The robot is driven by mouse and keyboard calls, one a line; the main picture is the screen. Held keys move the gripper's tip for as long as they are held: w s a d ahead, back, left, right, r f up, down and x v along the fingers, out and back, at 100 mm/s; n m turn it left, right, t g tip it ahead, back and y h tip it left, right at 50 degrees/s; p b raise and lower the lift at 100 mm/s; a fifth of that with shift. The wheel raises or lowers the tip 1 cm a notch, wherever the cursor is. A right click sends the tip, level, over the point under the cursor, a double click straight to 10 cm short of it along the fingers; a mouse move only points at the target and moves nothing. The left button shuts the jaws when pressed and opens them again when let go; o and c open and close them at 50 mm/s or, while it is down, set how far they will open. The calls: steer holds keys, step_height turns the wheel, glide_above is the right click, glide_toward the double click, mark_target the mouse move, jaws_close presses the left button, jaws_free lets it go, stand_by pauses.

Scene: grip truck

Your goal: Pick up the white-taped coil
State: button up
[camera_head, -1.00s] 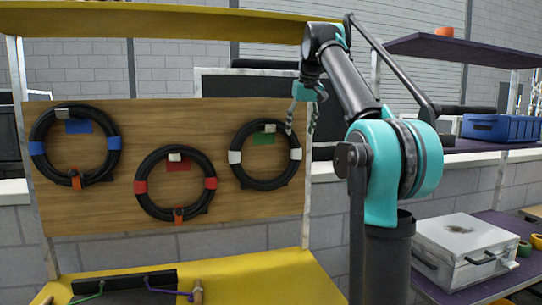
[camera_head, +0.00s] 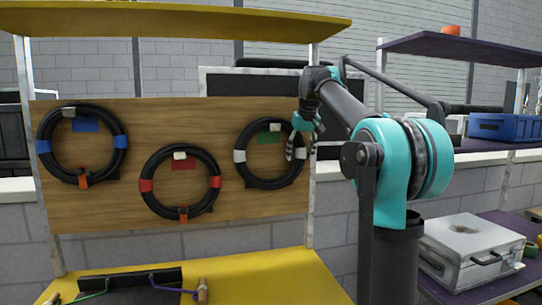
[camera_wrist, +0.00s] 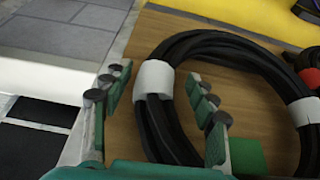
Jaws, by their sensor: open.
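The white-taped coil (camera_head: 268,184) is a black ring of cable with white tape on both sides. It hangs on the wooden board (camera_head: 225,215), at the right of the three coils. My gripper (camera_head: 303,140) is open at the coil's right edge in the head view. In the wrist view, the coil (camera_wrist: 225,45) fills the middle and right. My open fingers (camera_wrist: 157,105) appear on either side of one taped stretch (camera_wrist: 153,78). I cannot tell how deep they reach around it. Nothing is held.
A red-taped coil (camera_head: 155,200) and a blue-taped coil (camera_head: 48,160) hang to the left. A green card (camera_head: 270,138) is behind the white-taped coil. A metal post (camera_head: 312,200) stands just right of the board, and a yellow shelf (camera_head: 190,20) overhangs it.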

jaws_close()
stand_by(0.4)
steer(key=shift+r, duration=0.15)
